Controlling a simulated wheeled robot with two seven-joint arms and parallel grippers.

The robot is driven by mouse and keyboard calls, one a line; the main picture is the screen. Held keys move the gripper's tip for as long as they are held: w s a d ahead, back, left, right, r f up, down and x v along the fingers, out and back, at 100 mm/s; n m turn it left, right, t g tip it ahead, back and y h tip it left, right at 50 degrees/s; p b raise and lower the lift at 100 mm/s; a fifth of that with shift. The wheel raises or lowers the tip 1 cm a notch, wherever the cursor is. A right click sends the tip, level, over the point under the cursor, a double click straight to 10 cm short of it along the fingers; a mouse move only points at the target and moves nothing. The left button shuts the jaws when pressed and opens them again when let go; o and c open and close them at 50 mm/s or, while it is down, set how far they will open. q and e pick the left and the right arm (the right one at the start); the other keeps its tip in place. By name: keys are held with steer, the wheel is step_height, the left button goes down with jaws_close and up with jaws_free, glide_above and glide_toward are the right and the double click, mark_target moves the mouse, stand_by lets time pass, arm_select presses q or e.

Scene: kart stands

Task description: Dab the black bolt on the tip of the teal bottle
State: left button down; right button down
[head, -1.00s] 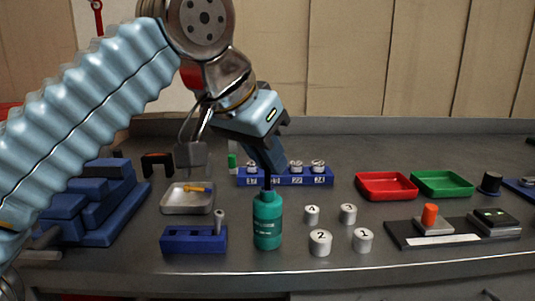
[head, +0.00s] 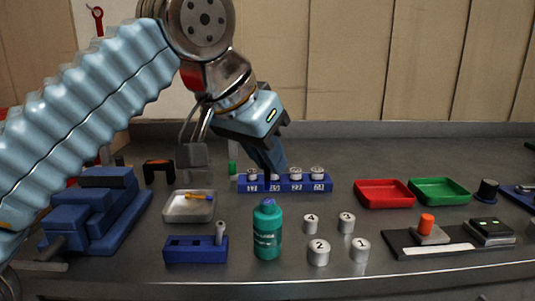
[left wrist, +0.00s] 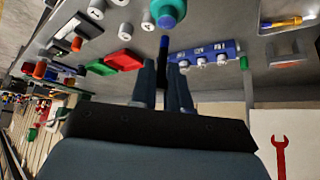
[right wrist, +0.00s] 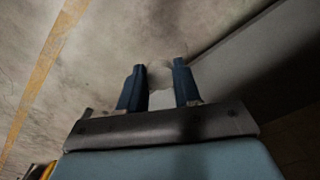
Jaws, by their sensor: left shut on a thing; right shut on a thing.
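The teal bottle (head: 267,238) stands upright on the bench, its blue-purple tip (head: 268,203) uncovered. It also shows at the top of the left wrist view (left wrist: 168,10). My left gripper (head: 276,170) is above and behind the bottle. It is shut on the black bolt (left wrist: 164,46), which points towards the bottle in the left wrist view. In the head view the bolt is hard to make out against the blue rack, and it looks clear of the tip. My right gripper (right wrist: 160,78) is outside the head view and shut on a pale grey thing, too blurred to name.
A blue rack (head: 327,184) with numbered labels stands behind the bottle. A blue block (head: 190,249) is at its left, a metal tray (head: 178,211) behind that. White numbered cylinders (head: 319,256) stand at its right. Red (head: 384,205) and green (head: 440,200) trays lie further right.

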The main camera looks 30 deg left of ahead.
arm_select(q)
steer(key=shift+r, duration=2.4)
